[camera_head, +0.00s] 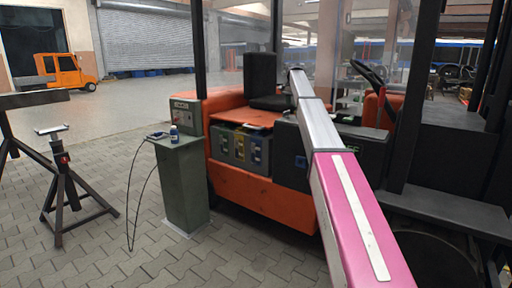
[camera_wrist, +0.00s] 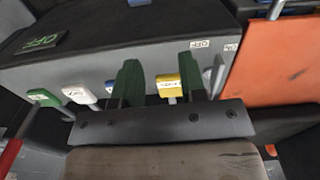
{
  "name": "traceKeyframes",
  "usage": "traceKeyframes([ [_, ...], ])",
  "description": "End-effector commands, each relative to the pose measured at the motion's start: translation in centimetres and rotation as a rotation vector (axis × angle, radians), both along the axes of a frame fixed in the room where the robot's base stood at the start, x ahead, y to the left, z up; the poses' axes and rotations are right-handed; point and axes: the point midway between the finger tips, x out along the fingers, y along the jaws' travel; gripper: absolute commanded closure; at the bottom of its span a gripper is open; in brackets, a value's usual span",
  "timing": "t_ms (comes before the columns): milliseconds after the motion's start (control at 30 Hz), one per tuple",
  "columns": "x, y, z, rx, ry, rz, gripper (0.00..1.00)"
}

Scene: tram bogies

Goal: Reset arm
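My arm (camera_head: 352,200), pink and grey, reaches from the lower right of the head view up over the orange forklift (camera_head: 255,190). My gripper (camera_wrist: 159,62) shows in the wrist view as two dark green fingers standing apart on a dark bar. It is open. The fingers are not distinguishable in the head view.
In the head view, a green pedestal (camera_head: 183,190) and a black stand (camera_head: 70,195) are on the left.

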Motion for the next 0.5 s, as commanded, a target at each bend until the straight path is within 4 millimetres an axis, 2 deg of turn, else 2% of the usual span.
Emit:
traceKeyframes([
  [267,-3.0,0.1,-5.5,0.000,0.000,0.038,0.62],
  [433,-5.8,0.1,-10.3,0.001,0.001,0.074,0.62],
  [500,-7.4,0.2,-12.9,0.000,0.002,0.094,0.62],
])
